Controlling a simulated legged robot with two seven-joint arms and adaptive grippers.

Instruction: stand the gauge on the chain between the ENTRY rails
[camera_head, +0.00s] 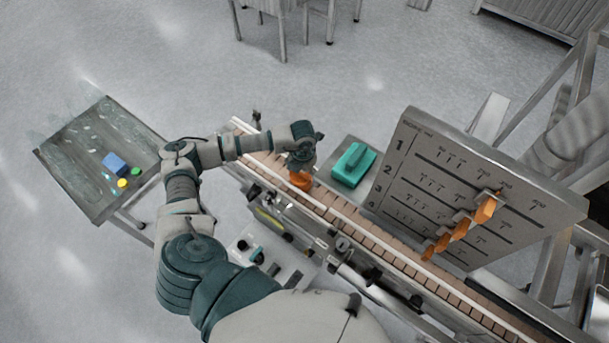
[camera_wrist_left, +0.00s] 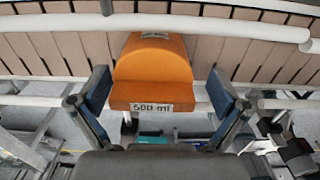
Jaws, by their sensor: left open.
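An orange gauge (camera_head: 300,180) labelled 500 ml is at the brown slatted chain (camera_head: 381,250), below my left gripper (camera_head: 301,166). In the left wrist view the gauge (camera_wrist_left: 153,72) has a rounded top and a flat label face, and lies over the chain (camera_wrist_left: 60,50) between the pale rails. The two blue fingers of my left gripper (camera_wrist_left: 160,92) are open, one on each side of the gauge, with small gaps showing. Whether its base rests fully on the chain is hard to tell. My right gripper is not in view.
A grey board (camera_head: 415,150) with numbered rows carries several orange gauges (camera_head: 485,210) beside the conveyor. A teal block-like object (camera_head: 352,165) lies on a plate behind the chain. A side table (camera_head: 75,165) at left holds a blue block (camera_head: 115,163) and small caps.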

